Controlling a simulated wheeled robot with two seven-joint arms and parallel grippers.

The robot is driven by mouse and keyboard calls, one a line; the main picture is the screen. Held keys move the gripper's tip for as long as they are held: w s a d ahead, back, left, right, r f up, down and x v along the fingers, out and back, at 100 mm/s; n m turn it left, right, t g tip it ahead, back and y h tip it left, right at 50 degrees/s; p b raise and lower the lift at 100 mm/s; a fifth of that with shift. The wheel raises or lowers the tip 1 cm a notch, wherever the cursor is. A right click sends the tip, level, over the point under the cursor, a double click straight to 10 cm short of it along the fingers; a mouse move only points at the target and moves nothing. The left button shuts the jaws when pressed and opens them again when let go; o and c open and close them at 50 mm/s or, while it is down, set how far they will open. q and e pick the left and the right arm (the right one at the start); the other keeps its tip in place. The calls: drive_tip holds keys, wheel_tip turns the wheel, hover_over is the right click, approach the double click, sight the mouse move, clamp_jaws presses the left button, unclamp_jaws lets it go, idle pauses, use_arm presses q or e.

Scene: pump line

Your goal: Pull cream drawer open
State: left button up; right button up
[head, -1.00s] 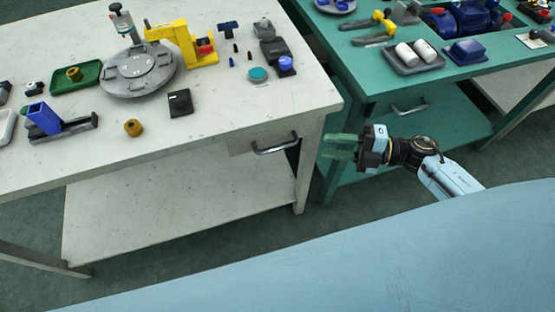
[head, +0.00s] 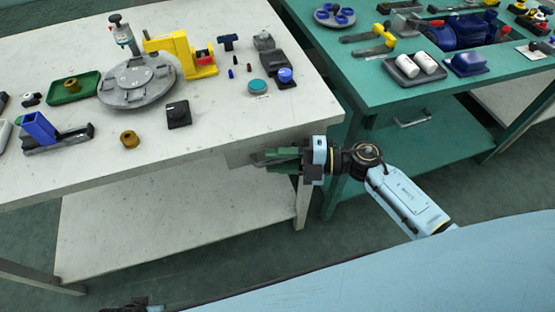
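The cream drawer (head: 239,158) is under the front right edge of the cream table (head: 215,135). Little of its front shows, and its metal handle is hidden behind my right gripper. My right gripper (head: 268,157) is at the drawer front, with its green fingers pointing left across the handle's place. I cannot tell whether the fingers are around the handle or only in front of it, or how far apart they are. A small dark part at the bottom left edge may be my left arm; its gripper cannot be made out.
The cream table bears a round grey turntable (head: 138,80), a yellow fixture (head: 180,52), a green tray (head: 74,88) and a blue part (head: 40,128). A green table (head: 440,90) with a closed drawer handle (head: 412,122) stands at the right, close to my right arm.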

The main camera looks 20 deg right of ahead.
use_arm(q)
drive_tip(key=shift+s, duration=0.1)
use_arm(e)
drive_tip(key=shift+a, duration=0.15)
drive_tip(key=shift+c, duration=0.4)
clamp_jaws()
use_arm(q)
drive_tip(key=shift+d, duration=0.1)
